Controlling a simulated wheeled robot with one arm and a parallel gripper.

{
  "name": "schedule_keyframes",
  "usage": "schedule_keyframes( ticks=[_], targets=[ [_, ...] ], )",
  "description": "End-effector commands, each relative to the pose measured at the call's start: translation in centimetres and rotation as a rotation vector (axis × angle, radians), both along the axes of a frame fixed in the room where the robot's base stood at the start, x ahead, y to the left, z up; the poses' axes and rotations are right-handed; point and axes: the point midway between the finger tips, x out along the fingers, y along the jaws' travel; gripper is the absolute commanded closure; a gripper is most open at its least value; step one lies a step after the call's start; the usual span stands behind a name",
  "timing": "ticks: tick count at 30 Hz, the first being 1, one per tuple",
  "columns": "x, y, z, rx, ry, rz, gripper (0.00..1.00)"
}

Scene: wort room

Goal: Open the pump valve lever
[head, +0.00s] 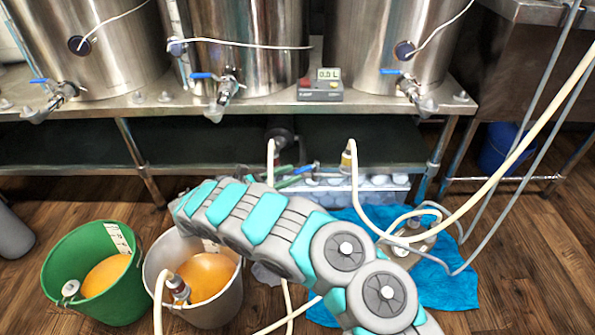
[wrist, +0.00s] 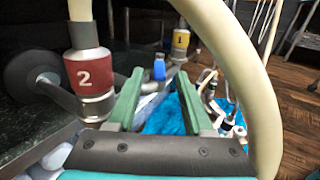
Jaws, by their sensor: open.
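The blue pump valve lever (wrist: 159,70) shows in the wrist view, straight ahead between the two green fingertips of my gripper (wrist: 158,88). The fingers stand open, one on either side of it; I cannot tell whether they touch it. In the head view a small blue tip (head: 316,166) beside the green fingers (head: 296,176) appears to be the lever. The red hose fitting marked 2 (wrist: 90,78) is close at the left. The yellow fitting marked 1 (wrist: 180,40) is farther back. The dark pump body (head: 280,133) is partly hidden under the bench.
A cream hose (wrist: 243,70) arches close along the right of my gripper. A white crate (head: 400,186) and blue cloth (head: 455,285) lie below. A green bucket (head: 65,262) and a grey bucket (head: 225,305) stand at left. Steel tanks (head: 245,40) stand on the bench above.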

Motion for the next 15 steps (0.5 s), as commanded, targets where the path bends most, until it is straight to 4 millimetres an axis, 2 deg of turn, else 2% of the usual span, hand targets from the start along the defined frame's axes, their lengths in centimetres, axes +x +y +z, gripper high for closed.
schedule_keyframes(
  ticks=[3,6,15],
  targets=[
    [-1.0,1.7,-0.1,0.004,0.001,0.003,0.49],
    [-1.6,2.7,0.0,0.004,0.000,0.002,0.49],
    [-1.8,2.9,0.0,0.002,0.000,0.000,0.51]
  ],
)
